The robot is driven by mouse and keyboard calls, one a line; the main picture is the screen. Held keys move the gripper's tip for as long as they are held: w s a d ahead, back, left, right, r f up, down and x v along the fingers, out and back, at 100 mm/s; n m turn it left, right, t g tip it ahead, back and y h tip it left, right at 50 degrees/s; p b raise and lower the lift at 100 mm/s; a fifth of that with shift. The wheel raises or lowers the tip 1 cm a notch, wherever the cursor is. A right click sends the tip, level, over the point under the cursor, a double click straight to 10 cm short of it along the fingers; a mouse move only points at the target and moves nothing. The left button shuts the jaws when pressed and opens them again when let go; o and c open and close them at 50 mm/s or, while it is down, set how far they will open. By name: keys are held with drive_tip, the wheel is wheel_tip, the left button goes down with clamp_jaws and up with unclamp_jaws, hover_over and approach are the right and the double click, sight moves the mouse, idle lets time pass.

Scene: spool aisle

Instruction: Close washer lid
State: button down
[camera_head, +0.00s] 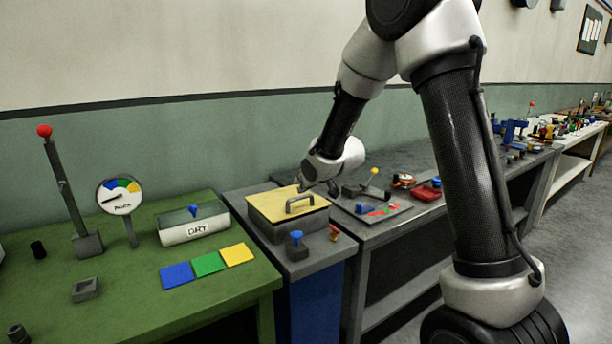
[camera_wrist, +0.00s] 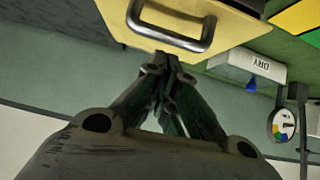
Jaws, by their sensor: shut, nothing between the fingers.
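The washer is a dark box (camera_head: 285,228) on the grey bench, with a yellow lid (camera_head: 270,204) that has a grey bar handle (camera_head: 300,203). The lid lies flat on top of the box in the head view. My gripper (camera_head: 333,188) is at the back right edge of the lid, close to the handle. In the wrist view, the yellow lid (camera_wrist: 205,12) and the handle (camera_wrist: 170,38) are right beyond the fingertips of my gripper (camera_wrist: 163,62). My gripper is shut and empty. I cannot tell whether the fingertips touch the lid.
A white box marked DRY (camera_head: 195,229) and coloured tiles (camera_head: 209,263) sit on the green table to the left. A blue knob (camera_head: 296,240) stands before the washer. A tray with red pieces (camera_head: 378,211) lies right of it. The wall is behind.

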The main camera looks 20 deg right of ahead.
sight(300, 197)
drive_tip(key=shift+w+f, duration=0.1)
drive_tip(key=shift+f, duration=0.55)
drive_tip(key=shift+s+f, duration=0.2)
drive_tip(key=shift+f, duration=0.45)
drive_tip(key=shift+s+f, duration=0.15)
drive_tip(key=shift+f, duration=0.45)
